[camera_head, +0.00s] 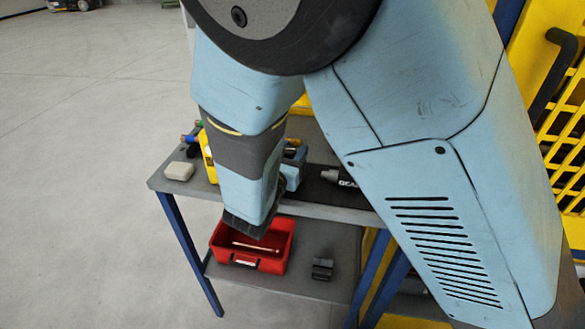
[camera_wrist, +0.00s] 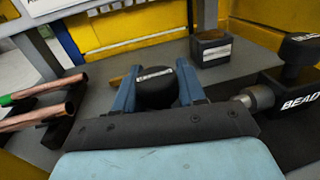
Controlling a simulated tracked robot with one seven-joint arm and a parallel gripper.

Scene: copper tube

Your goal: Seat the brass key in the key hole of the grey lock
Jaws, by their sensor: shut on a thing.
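In the wrist view, the two blue fingers of my gripper (camera_wrist: 158,68) are shut on a black rounded piece (camera_wrist: 156,93) with a pale label strip. I cannot tell if this piece belongs to the brass key. A small brass-coloured bit (camera_wrist: 114,80) shows just left of the left finger. A dark grey block (camera_wrist: 211,49) with a white label stands beyond the right finger, apart from it; it may be the lock, and no key hole can be made out. In the head view, my arm hides the fingers and most of the bench top around them.
Copper tubes (camera_wrist: 40,105) lie on a dark rest at the left of the wrist view. A dark tool marked BEAD (camera_wrist: 292,100) lies at the right. In the head view, a red tray (camera_head: 222,241) and a dark block (camera_head: 322,268) stand on the lower shelf.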

